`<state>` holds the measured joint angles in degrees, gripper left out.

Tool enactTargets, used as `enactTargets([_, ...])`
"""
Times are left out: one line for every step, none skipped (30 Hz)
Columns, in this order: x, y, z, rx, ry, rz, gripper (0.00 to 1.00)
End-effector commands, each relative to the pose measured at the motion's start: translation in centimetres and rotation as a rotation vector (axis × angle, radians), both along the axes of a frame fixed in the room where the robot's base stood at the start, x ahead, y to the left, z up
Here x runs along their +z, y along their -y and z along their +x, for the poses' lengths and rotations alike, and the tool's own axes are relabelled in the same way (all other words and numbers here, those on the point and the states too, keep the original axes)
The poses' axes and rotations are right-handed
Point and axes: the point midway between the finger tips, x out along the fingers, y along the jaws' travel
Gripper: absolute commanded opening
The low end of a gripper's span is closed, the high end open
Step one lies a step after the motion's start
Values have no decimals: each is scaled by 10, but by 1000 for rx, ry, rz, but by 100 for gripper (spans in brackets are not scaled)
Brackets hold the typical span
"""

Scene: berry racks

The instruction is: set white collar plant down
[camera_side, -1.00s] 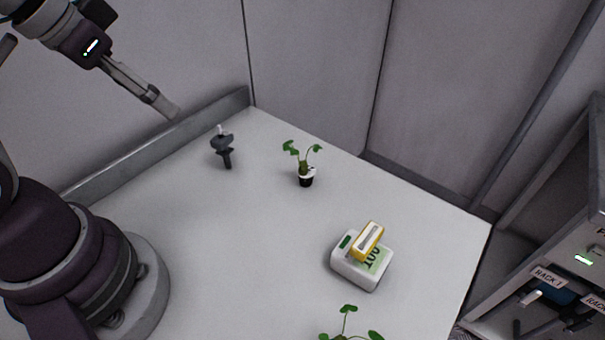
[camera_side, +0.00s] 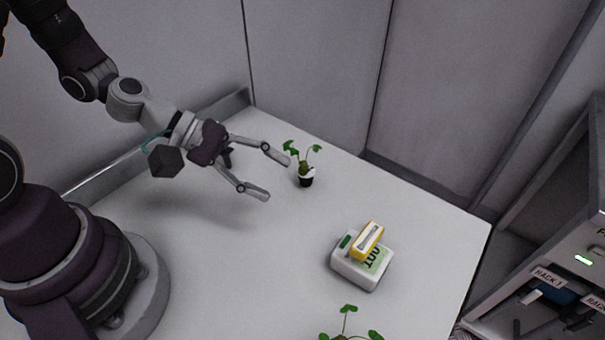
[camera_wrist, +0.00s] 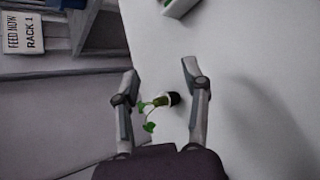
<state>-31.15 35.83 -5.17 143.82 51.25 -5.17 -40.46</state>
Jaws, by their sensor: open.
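The white collar plant (camera_side: 306,172) stands upright on the table, a small black pot with a white collar and green leaves on thin stems. My gripper (camera_side: 272,176) is open and empty, its fingers spread to the left of the plant in the side view and pointing towards it. In the wrist view the plant (camera_wrist: 165,99) shows between the two fingers of my gripper (camera_wrist: 160,72), with its leaves towards the left finger. I cannot tell whether a finger touches the leaves.
A white scale-like box (camera_side: 345,268) with a yellow-edged block (camera_side: 368,240) on it stands to the front right. Another green plant (camera_side: 347,335) is cut off at the bottom edge. A rack (camera_side: 560,262) stands at the right. A dark object behind my gripper is mostly hidden.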

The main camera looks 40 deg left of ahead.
Motion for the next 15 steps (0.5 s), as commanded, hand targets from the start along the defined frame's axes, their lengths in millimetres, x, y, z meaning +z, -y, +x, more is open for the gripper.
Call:
enactTargets([-6,-2,7,163,-83,-155,45])
enactTargets([-8,-4,12,266,-127,-247,45])
enactTargets([-10,-9,19,397,-183,-360,45])
enactTargets([-13,-14,23,490,-222,-437,45])
enactTargets([-15,-20,27,576,-259,-507,45])
enactTargets([-19,-26,30,677,-303,-588,45])
enactTargets([-22,-31,32,742,-332,-639,45])
enactTargets([-25,-36,33,797,-355,-681,45])
enactTargets([-28,-40,34,855,-380,-724,45])
enactTargets([-29,-42,35,885,-393,-747,45])
enactTargets([-31,-43,36,906,-402,-763,45])
enactTargets([-34,-42,40,919,-408,-772,45])
enactTargets([-36,-41,44,923,-411,-776,45])
enactTargets([-38,-39,47,923,-411,-776,45])
enactTargets([-39,-37,51,924,-409,-776,45])
